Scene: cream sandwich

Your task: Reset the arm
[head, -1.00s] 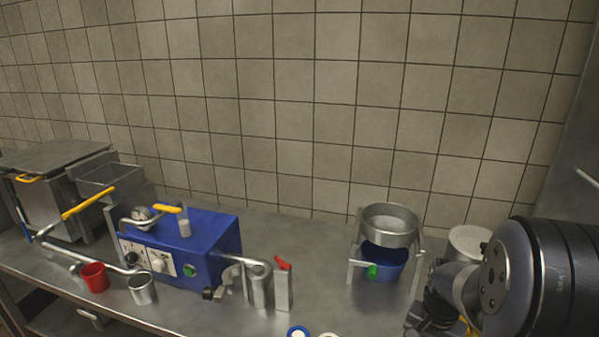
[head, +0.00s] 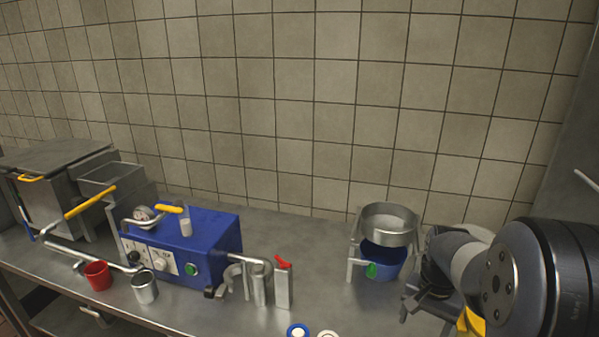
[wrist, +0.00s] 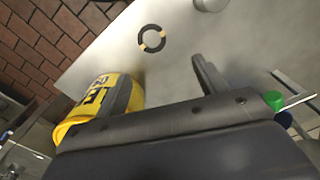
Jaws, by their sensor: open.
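My gripper shows in the wrist view (wrist: 163,72), with its two dark fingers apart and nothing visible between them. In the head view my gripper (head: 422,304) is low at the right, above the counter's front part, partly hidden by my own arm. A yellow object with black lettering (wrist: 72,128) sits beside the left finger in the wrist view; I cannot tell whether they touch. A yellow patch (head: 472,322) also shows below my arm in the head view.
The steel counter (head: 325,270) holds a blue machine (head: 215,240), a red cup (head: 97,276), a metal cup (head: 145,288) and a stand with a metal bowl (head: 388,222) over a blue container (head: 384,258). A dark ring (wrist: 152,39) lies on the counter.

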